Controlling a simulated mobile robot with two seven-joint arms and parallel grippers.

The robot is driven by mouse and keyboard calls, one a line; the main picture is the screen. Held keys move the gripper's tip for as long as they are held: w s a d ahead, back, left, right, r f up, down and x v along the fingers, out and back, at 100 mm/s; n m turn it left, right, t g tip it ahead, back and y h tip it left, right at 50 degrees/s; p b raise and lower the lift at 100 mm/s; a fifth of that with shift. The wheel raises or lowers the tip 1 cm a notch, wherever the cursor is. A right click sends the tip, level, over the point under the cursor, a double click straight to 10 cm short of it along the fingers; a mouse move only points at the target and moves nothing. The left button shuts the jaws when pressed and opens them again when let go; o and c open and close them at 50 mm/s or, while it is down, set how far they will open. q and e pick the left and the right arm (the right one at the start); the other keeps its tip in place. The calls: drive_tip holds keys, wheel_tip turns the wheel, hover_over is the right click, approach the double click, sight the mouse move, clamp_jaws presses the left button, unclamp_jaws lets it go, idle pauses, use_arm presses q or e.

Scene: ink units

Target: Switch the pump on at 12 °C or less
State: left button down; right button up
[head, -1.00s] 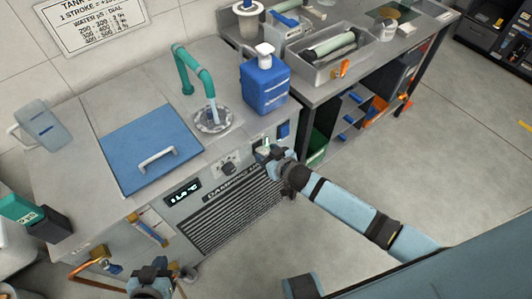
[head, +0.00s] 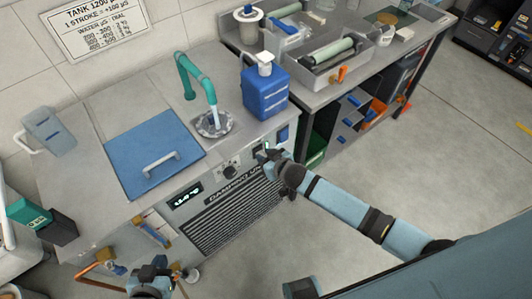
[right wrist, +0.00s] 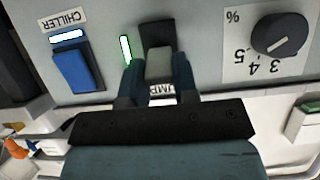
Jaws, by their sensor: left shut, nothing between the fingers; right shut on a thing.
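My right gripper (head: 268,154) is at the front panel of the chiller unit (head: 240,176). In the right wrist view its fingers (right wrist: 160,75) are shut on the grey pump switch (right wrist: 157,62). The pump label (right wrist: 162,90) is partly hidden by the fingers. A white-green lamp (right wrist: 125,49) beside the switch is lit. The blue chiller switch (right wrist: 75,70) has a lit lamp above it. The temperature display (head: 186,196) glows, but its digits are too small to read surely. My left gripper (head: 150,270) is shut and empty, low in front of the unit.
A dial (right wrist: 280,35) marked in percent sits beside the pump switch. A blue lid (head: 152,155), a running green tap (head: 196,78) and a blue bottle (head: 264,90) are on the unit's top. A workbench (head: 345,75) stands to the right. Floor at right is clear.

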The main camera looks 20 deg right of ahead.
drive_tip(key=shift+w+r+g+p, duration=0.1)
drive_tip(key=shift+r+g+p, duration=0.25)
drive_tip(key=shift+p, duration=0.5)
use_arm(q)
wheel_tip(320, 180, up, 3)
drive_tip(key=shift+w+f, duration=0.1)
use_arm(e)
drive_tip(key=shift+f, duration=0.2)
use_arm(q)
drive_tip(key=shift+f, duration=0.1)
use_arm(e)
drive_tip(key=o, duration=0.9)
use_arm(q)
drive_tip(key=shift+f, duration=0.1)
drive_tip(key=shift+f, duration=0.1)
use_arm(e)
drive_tip(key=v, duration=1.4)
drive_tip(key=shift+a, duration=0.25)
